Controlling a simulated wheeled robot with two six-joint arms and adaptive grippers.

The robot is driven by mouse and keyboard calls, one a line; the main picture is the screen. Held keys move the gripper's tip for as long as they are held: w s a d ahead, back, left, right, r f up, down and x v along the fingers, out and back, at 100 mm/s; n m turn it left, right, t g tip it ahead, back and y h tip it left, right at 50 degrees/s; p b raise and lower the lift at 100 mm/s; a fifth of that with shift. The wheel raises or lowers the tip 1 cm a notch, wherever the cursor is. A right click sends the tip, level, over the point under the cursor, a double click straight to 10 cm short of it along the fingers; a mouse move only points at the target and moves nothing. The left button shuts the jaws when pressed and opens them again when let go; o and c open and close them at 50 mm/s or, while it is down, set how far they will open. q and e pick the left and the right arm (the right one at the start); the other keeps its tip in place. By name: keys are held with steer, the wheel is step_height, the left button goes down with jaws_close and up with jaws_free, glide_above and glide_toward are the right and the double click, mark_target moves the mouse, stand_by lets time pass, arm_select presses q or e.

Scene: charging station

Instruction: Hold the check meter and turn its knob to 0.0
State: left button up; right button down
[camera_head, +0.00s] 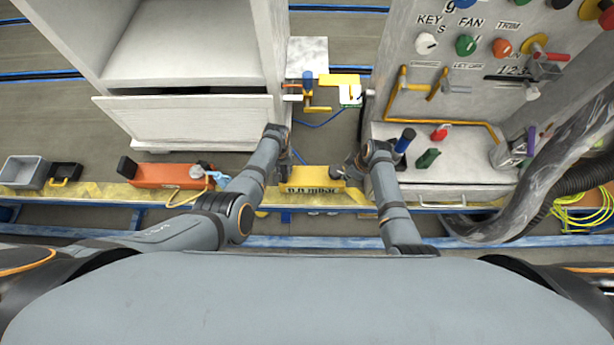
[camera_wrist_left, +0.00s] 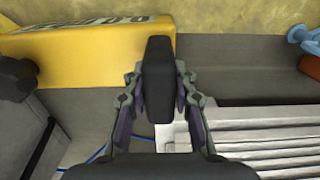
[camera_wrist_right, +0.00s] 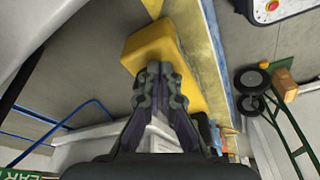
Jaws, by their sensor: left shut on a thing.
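The yellow check meter (camera_head: 312,180) is in front of me, with dark lettering ending in "mbar" on its face; I cannot read the figures surely. It fills the upper left of the left wrist view (camera_wrist_left: 70,55) and stands ahead of the fingers in the right wrist view (camera_wrist_right: 150,48). My left gripper (camera_head: 279,166) is shut on the meter's black handle (camera_wrist_left: 157,82), at the meter's left end in the head view. My right gripper (camera_head: 350,168) is at the right end, its fingers together (camera_wrist_right: 160,70). A dark round part (camera_wrist_left: 15,76), perhaps the knob, shows beside the meter.
A white cabinet (camera_head: 185,120) stands at the left and a grey control panel (camera_head: 445,190) with knobs at the right. An orange case (camera_head: 170,175) and a grey bin (camera_head: 25,172) lie at the left. A blue cable (camera_head: 322,122) runs behind the meter.

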arm_select(q)
steer(key=shift+a, duration=0.1)
steer(key=o, duration=1.1)
arm_select(e)
steer(key=v, duration=0.3)
steer(key=a+v, duration=0.1)
steer(key=v, duration=0.1)
steer(key=shift+w+r, duration=0.35)
steer(key=shift+r, duration=0.2)
arm_select(q)
steer(key=shift+r, duration=0.1)
arm_select(e)
steer(key=shift+d, duration=0.1)
arm_select(q)
steer(key=shift+s+r, duration=0.15)
steer(key=shift+r, duration=3.65)
steer(key=f, duration=0.7)
steer(key=shift+d, duration=0.25)
steer(key=shift+a+f, duration=0.2)
steer(key=shift+f, duration=0.25)
